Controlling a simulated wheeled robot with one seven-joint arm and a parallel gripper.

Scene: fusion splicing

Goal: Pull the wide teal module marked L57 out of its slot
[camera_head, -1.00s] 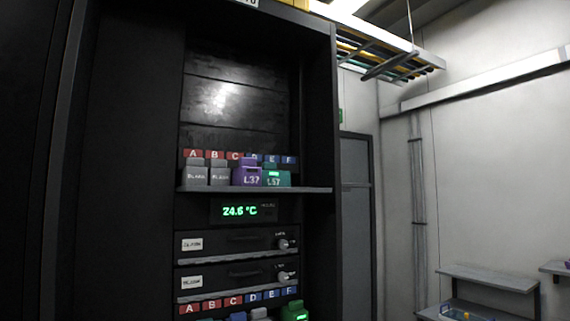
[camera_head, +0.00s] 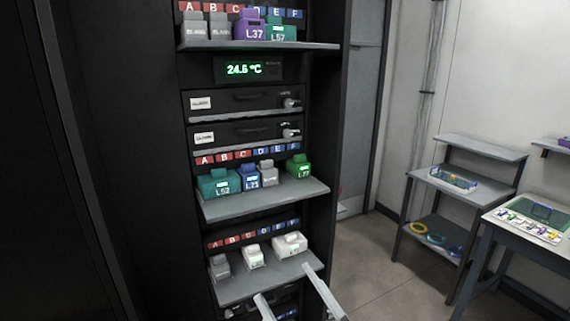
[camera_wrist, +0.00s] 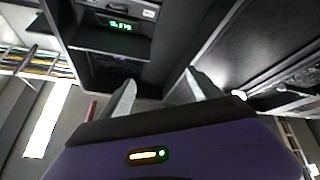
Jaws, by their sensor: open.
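A teal module (camera_head: 281,32) whose mark reads as L57 stands on the top shelf, right of the purple module L37 (camera_head: 249,27). Another wide teal module (camera_head: 218,184) stands at the left of the middle shelf; its mark is too small to read surely. My gripper (camera_head: 284,280) is open and empty, low in front of the bottom shelf, well below the teal module on the top shelf. In the wrist view its two fingers (camera_wrist: 161,79) are spread apart with nothing between them. I cannot make out the teal modules in the wrist view.
The top shelf (camera_head: 318,46), middle shelf (camera_head: 285,200) and bottom shelf (camera_head: 260,283) jut from the black rack. Grey modules (camera_head: 206,29) stand left of L37. Two drawers (camera_head: 240,101) with knobs lie between shelves. Tables (camera_head: 470,180) stand right, beyond open floor.

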